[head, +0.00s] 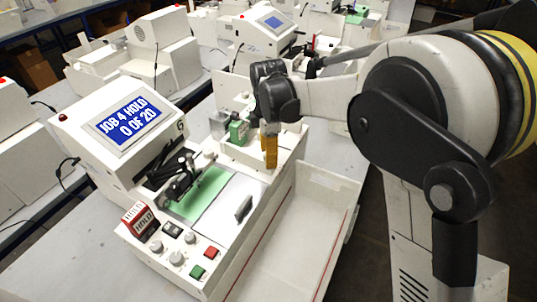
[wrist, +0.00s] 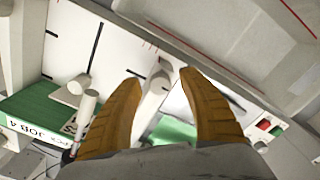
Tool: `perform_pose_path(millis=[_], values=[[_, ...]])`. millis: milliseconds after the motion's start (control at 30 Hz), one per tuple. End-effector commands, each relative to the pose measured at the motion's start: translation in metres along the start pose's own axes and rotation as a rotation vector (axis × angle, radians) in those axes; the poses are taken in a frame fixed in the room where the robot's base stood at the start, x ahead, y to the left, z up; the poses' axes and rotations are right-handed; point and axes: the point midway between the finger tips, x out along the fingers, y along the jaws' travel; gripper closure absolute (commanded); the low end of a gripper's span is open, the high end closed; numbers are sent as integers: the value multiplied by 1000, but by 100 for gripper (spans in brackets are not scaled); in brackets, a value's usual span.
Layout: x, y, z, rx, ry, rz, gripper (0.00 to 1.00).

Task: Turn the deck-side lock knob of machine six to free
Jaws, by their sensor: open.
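Machine six (head: 100,135) has a "6" beside its screen, which reads "JOB 4 HOLD 0 OF 20". My gripper (head: 271,164) points down over the machine's back ledge, right of the green sheet on the deck. In the wrist view my gripper (wrist: 161,76) has its two orange fingers apart. A second pale knob-like part (wrist: 76,88) lies further left. Which is the deck-side knob, and its setting, I cannot tell.
A green pack (head: 238,132) stands left of my gripper; its "JOB 4" label shows in the wrist view (wrist: 35,128). An empty white tray (head: 300,225) lies in front. A red HOLD block (head: 138,219) stands by the panel knobs (head: 177,258). Other machines stand behind.

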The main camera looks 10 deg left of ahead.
Motion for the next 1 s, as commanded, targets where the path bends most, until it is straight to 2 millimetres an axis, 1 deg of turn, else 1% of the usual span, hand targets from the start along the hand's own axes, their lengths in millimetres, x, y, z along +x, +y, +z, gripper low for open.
perform_pose_path(millis=[67, 167, 400, 500, 600, 733, 1000], values=[[-7, 0, 0, 0, 0, 0, 52], [-23, 0, 0, 0, 0, 0, 52], [-77, 0, 0, 0, 0, 0, 52], [-96, 0, 0, 0, 0, 0, 52], [-109, 0, 0, 0, 0, 0, 52], [-118, 0, 0, 0, 0, 0, 52], [-119, 0, 0, 0, 0, 0, 52]])
